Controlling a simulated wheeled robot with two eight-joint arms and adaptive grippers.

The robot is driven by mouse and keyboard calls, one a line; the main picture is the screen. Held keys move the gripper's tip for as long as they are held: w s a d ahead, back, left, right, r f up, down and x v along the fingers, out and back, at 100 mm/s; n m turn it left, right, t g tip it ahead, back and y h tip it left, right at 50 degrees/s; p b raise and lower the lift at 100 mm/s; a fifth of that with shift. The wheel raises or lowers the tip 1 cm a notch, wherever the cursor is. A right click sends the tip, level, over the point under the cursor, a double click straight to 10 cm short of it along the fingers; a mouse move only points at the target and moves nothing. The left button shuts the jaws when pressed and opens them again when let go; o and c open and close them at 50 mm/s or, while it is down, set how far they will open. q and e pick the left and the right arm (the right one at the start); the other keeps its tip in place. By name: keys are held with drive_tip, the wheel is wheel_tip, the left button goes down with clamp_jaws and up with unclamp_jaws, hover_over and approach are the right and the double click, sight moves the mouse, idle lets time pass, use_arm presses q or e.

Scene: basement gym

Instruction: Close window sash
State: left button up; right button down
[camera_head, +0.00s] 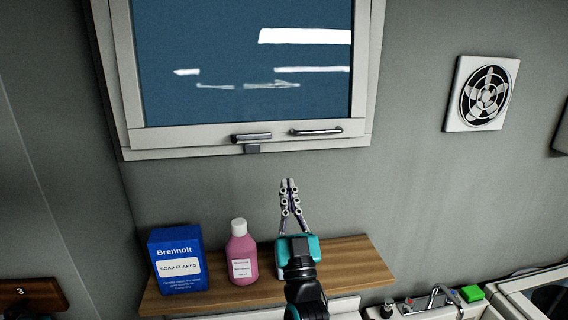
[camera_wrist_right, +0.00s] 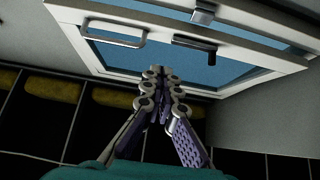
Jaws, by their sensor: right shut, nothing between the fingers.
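The window sash (camera_head: 180,138) is a white frame around blue glass, set in a white outer frame (camera_head: 170,153) on the wall. Its bottom rail carries a dark lever handle (camera_head: 251,137) and a silver bar handle (camera_head: 316,131). A grey catch (camera_head: 252,149) sits below the lever. The wrist view shows the bar handle (camera_wrist_right: 113,33), lever (camera_wrist_right: 195,46) and catch (camera_wrist_right: 203,14), with blue between white bars; I cannot tell how far the sash stands open. My right gripper (camera_head: 288,182) is shut and empty, below the bar handle, apparently not touching it. My left gripper is out of view.
A wooden shelf (camera_head: 345,272) below holds a blue soap flakes box (camera_head: 178,259) and a pink bottle (camera_head: 241,252) left of my right arm. A wall fan (camera_head: 483,93) is at right. The wall between shelf and window is clear.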

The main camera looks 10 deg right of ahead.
sight(278, 140)
drive_tip(key=p+x, duration=0.1)
drive_tip(key=x, duration=0.2)
drive_tip(key=f+p+x, duration=0.1)
drive_tip(key=x, duration=0.3)
drive_tip(key=w+x, duration=0.1)
drive_tip(key=x, duration=0.3)
drive_tip(key=shift+w+p, duration=0.15)
drive_tip(key=shift+p, duration=0.25)
drive_tip(key=shift+w+f, duration=0.25)
drive_tip(key=shift+w, duration=0.45)
drive_tip(key=shift+s, duration=0.15)
drive_tip(key=shift+w+f+b, duration=0.25)
drive_tip(key=shift+w+b, duration=0.3)
drive_tip(key=shift+w, duration=1.1)
